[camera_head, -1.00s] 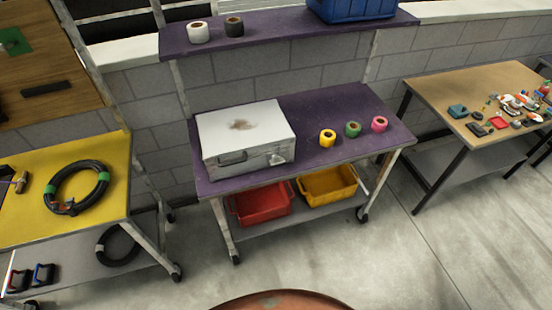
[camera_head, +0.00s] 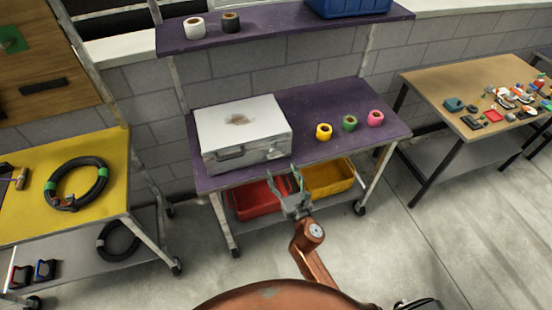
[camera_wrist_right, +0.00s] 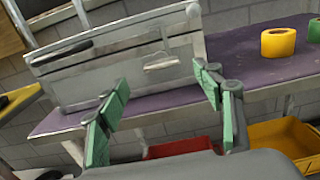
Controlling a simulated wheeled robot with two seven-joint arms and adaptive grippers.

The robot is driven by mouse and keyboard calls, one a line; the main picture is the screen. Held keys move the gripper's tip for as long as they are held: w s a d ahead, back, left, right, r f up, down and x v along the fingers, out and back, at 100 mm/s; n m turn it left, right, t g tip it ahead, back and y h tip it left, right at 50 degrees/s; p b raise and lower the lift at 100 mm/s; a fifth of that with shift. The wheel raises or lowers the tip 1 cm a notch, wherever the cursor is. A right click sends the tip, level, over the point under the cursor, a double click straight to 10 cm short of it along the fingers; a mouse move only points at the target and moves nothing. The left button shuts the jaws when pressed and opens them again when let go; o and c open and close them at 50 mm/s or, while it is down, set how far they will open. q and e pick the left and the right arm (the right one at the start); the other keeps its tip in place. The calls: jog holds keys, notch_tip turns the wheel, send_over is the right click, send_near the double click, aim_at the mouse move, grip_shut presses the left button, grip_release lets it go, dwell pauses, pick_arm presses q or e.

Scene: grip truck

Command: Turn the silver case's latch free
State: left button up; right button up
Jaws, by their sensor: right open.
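The silver case (camera_head: 243,119) lies closed on the purple workbench, with a brown stain on its lid. In the right wrist view, the case front (camera_wrist_right: 120,75) shows a dark handle at left and a small light metal latch (camera_wrist_right: 161,62) right of centre. My right gripper (camera_head: 282,179) is in front of the bench's front edge, near the right part of the case front. In the wrist view, its green-padded fingers (camera_wrist_right: 161,80) are spread apart, with the latch seen between and beyond them. Nothing is between the fingers. My left gripper is not in view.
Yellow, green and pink tape rolls (camera_head: 324,131) stand right of the case on the purple workbench (camera_head: 300,100). A red bin (camera_head: 257,198) and a yellow bin (camera_head: 326,178) sit on the lower shelf. The floor in front of the bench is clear.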

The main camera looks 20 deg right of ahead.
aim_at(276, 158)
jog(key=w, duration=0.6)
jog(key=shift+w+a+f, duration=0.1)
jog(key=shift+w, duration=0.5)
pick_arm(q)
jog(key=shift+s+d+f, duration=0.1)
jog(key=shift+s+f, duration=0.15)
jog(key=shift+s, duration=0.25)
pick_arm(e)
jog(key=c, duration=1.2)
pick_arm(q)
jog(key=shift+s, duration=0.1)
pick_arm(e)
jog(key=shift+o, duration=0.2)
